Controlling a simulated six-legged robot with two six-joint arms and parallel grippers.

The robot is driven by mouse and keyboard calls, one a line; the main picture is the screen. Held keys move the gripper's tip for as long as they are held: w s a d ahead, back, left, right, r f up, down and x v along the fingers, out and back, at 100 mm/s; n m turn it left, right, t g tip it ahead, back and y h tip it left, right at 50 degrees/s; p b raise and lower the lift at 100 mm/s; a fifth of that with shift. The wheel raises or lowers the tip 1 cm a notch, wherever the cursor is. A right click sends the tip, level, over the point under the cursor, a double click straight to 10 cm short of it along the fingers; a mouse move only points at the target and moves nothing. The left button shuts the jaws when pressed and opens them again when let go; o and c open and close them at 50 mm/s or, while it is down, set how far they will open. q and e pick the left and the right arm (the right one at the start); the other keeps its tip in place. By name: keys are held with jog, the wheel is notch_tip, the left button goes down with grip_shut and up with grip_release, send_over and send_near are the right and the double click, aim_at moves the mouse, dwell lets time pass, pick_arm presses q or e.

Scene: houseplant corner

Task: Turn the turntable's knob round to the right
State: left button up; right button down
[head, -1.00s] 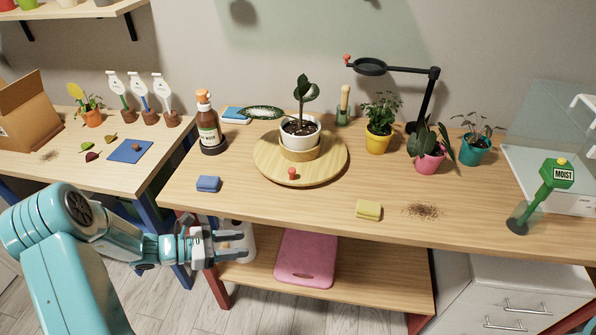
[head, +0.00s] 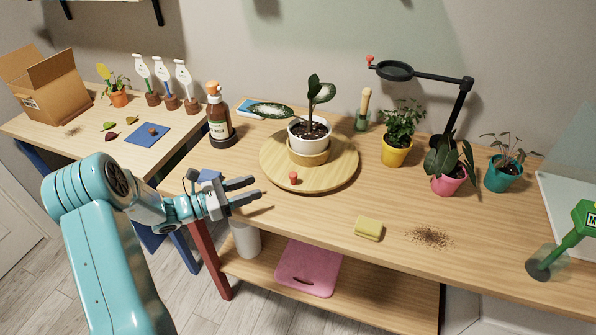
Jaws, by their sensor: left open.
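The round wooden turntable (head: 275,172) sits on the middle table and carries a white pot (head: 309,134) with a dark-leaved plant, set in a tan ring. The small red knob (head: 293,178) stands up at the turntable's front edge, a little left of its middle. My left gripper (head: 258,188) is open and empty, its fingers pointing right. In the picture it is left of the knob and slightly lower, apart from it. Its wrist covers part of a blue sponge (head: 209,176). My right gripper is not in view.
A brown bottle (head: 218,120) stands left of the turntable. A yellow sponge (head: 368,229) and spilled soil (head: 429,236) lie to the front right. Potted plants, including a yellow pot (head: 396,151), and a magnifier lamp (head: 456,112) stand to the right.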

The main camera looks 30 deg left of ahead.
aim_at(293, 174)
pick_arm(q)
jog(key=p+x, duration=0.2)
jog(key=x, duration=0.9)
jog(key=shift+w+d+r, duration=0.15)
jog(key=shift+w+d, duration=0.4)
jog(key=shift+w, duration=0.25)
jog(key=shift+s, duration=0.1)
jog(key=shift+c, duration=0.6)
grip_shut()
